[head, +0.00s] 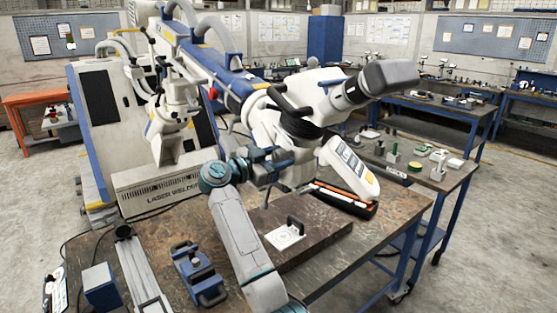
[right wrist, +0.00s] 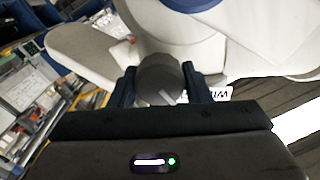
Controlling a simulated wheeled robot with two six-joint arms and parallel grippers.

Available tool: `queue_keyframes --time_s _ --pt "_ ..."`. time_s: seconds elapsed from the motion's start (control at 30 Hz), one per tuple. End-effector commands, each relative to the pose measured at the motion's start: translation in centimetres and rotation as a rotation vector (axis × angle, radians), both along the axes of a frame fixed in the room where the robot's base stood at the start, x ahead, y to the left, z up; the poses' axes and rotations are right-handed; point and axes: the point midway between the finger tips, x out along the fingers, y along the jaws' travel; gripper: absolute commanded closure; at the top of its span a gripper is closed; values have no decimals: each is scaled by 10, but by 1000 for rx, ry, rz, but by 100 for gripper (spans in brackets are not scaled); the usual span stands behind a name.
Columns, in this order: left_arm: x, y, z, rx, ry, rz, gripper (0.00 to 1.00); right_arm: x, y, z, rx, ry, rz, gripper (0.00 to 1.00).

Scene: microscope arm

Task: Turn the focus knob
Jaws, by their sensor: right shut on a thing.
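The focus knob (right wrist: 160,76) is a dark grey round knob with a pale mark line on its face, set on the side of the white microscope head. In the right wrist view my right gripper (right wrist: 160,88) has one dark finger on each side of it and is shut on it. In the head view my right gripper (head: 283,163) is at the near side of the microscope head (head: 275,125), below the dark eyepiece (head: 388,75). The knob is hidden or cannot be made out there. My left gripper is not in view.
The microscope hangs on a blue and white boom (head: 215,75) over the brown workbench (head: 330,262). A plate with a small handle (head: 285,235) lies below it. A blue clamp block (head: 198,275) stands at the front left, and the laser welder cabinet (head: 150,195) behind.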

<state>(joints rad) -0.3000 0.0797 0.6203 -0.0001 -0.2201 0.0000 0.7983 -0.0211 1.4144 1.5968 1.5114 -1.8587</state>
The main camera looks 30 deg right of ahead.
Motion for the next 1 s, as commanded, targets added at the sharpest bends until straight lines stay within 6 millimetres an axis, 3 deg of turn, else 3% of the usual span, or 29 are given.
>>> queue_keyframes --time_s 0.63,0.67,0.73,1.0 --pt "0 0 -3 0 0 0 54 0 0 0 5 -62 0 79" --pt "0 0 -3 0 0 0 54 0 0 0 5 -62 0 53" --pt "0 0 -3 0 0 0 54 0 0 0 5 -61 0 39" --pt "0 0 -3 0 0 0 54 0 0 0 5 -61 0 35"
